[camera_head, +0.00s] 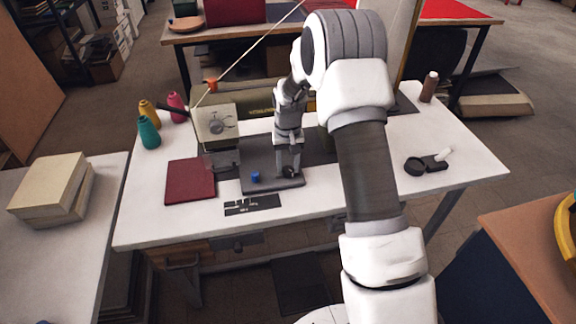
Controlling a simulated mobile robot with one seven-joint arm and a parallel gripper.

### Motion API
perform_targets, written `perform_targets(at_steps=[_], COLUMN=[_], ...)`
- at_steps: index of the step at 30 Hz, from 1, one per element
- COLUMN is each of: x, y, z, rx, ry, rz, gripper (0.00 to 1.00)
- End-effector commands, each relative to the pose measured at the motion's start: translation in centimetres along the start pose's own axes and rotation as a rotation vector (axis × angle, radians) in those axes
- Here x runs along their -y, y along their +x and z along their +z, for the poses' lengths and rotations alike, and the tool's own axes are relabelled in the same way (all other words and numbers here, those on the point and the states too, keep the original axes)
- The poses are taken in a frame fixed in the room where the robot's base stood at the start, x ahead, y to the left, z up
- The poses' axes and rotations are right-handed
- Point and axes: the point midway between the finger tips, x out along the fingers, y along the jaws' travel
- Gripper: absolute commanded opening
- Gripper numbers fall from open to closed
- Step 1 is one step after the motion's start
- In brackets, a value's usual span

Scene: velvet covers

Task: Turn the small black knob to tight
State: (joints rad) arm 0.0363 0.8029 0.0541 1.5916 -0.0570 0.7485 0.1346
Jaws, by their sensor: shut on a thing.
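The small black knob (290,173) sits on the dark grey base plate (262,186) of the sewing machine, at the plate's right part. My gripper (289,167) points down from above and is shut on this knob; its fingers hide much of it. I cannot make out any mark or the knob's turned angle. A small blue knob (255,177) stands on the same plate, left of my gripper and apart from it. The machine's pale head (216,127) with a round dial is behind and to the left.
On the white table (150,215) lie a dark red cloth (190,181), a black card with white marks (252,205) and a black round-ended tool (415,166). Thread cones (149,133) stand at the left, a brown spool (429,87) at the right. My arm covers the table's middle right.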

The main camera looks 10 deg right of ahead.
Motion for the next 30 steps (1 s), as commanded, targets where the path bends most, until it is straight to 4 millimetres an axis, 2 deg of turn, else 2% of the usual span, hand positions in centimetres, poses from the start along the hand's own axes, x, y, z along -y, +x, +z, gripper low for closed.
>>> perform_targets(at_steps=[4,5,9,20,23,26,30], x=[0.0,0.0,0.0,0.0,0.0,0.0,0.0], y=[-0.1,-0.1,0.0,-0.5,-1.6,-3.6,-7.1], z=[0.0,0.0,0.0,0.0,-0.1,-0.1,-0.1], rx=[-0.001,-0.001,0.0,-0.001,-0.002,-0.004,-0.006], ry=[-0.001,-0.001,-0.001,-0.002,-0.001,-0.001,-0.002], rz=[0.0,0.0,0.0,0.0,0.0,0.0,-0.001], gripper=[0.0,0.5,0.74,0.74,0.74,0.74,0.74])
